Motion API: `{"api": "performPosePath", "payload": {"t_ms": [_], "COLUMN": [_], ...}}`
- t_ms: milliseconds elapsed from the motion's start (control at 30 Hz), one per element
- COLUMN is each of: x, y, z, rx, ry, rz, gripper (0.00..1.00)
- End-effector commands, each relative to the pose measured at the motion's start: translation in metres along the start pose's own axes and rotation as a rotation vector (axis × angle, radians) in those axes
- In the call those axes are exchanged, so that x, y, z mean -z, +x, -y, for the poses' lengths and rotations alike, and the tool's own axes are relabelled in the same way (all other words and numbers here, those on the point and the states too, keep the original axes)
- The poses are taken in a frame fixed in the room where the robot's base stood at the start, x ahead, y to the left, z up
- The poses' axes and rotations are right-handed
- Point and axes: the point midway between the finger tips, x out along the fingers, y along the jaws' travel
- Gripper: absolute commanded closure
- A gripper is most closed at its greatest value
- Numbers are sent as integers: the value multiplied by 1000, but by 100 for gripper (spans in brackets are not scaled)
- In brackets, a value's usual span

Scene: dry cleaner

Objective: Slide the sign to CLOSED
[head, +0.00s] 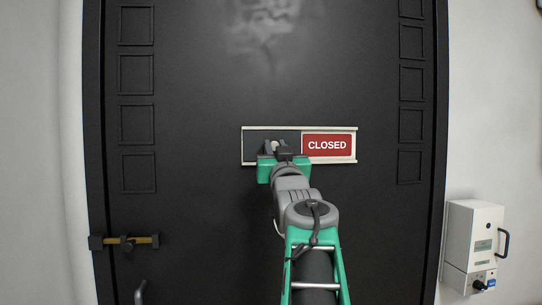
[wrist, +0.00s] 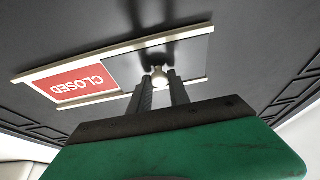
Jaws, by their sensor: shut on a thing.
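The sign (head: 298,130) is a pale metal frame on the black door. A red panel (head: 329,145) reading CLOSED shows in its right half, and a dark sliding panel (head: 252,150) covers its left half. In the wrist view the red CLOSED panel (wrist: 77,82) appears at the left, upside down. A round pale knob (wrist: 159,78) stands on the dark panel. My gripper (head: 277,149) is at the left half of the sign; in the wrist view its two fingers (wrist: 160,88) are shut on the knob, one on each side.
The black door (head: 200,90) has raised square mouldings down both sides. A brass bolt (head: 125,241) sits at its lower left. A white box with a handle (head: 472,240) is on the wall at the right. The door around the sign is clear.

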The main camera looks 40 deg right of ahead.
Motion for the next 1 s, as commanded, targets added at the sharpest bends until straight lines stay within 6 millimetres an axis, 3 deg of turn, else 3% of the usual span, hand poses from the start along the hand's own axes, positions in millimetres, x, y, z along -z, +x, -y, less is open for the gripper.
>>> {"api": "performPosePath", "payload": {"t_ms": [267, 300, 533, 833, 1000], "x": [-1, -1, -1, -2, -3], "y": [0, 0, 0, -4, -36], "z": [4, 4, 4, 2, 2], "rx": [6, 7, 7, 4, 3], "ry": [3, 3, 3, 1, 0], "rz": [3, 3, 3, 1, -1], "gripper": [100, 76, 57, 56, 56]}}
